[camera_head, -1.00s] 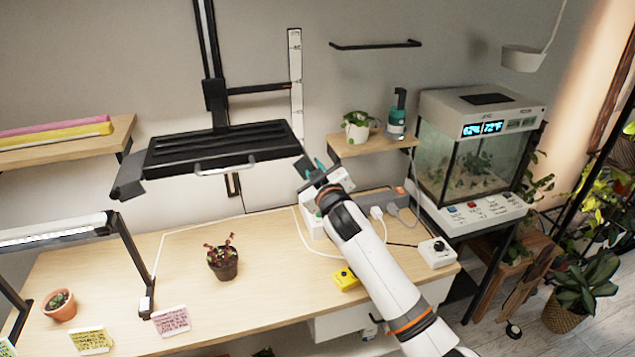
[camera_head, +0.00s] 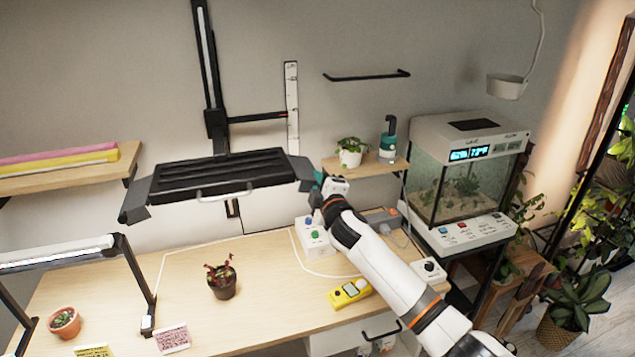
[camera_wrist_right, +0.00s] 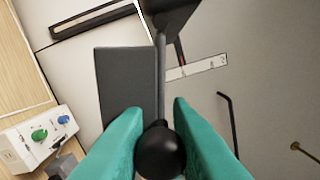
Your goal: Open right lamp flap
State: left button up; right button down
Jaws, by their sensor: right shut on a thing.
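The black lamp (camera_head: 222,176) hangs over the table on a wall rail, with a pale handle (camera_head: 224,196) on its front. Its right flap (camera_head: 299,170) is a dark panel slanting outward and down from the lamp's right end. In the right wrist view the flap (camera_wrist_right: 127,88) is a flat grey panel with a round black knob (camera_wrist_right: 160,152) near the fingers. My right gripper (camera_head: 317,187) is at the flap's outer edge, its teal fingers (camera_wrist_right: 150,150) shut on the knob. My left gripper is not in view.
A small shelf (camera_head: 372,168) with a potted plant and a teal-and-black bottle is close behind my right gripper. A terrarium (camera_head: 465,165) stands to the right. Below are a white control box (camera_head: 313,238), a yellow meter (camera_head: 349,292) and a potted plant (camera_head: 221,279).

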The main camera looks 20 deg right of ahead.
jog(key=shift+r+n, duration=0.15)
jog(key=shift+n, duration=0.15)
jog(key=c, duration=1.3)
grip_release()
jog(key=shift+c, duration=0.2)
jog(key=s+b, duration=0.2)
jog(key=s, duration=1)
jog(key=shift+d, duration=0.25)
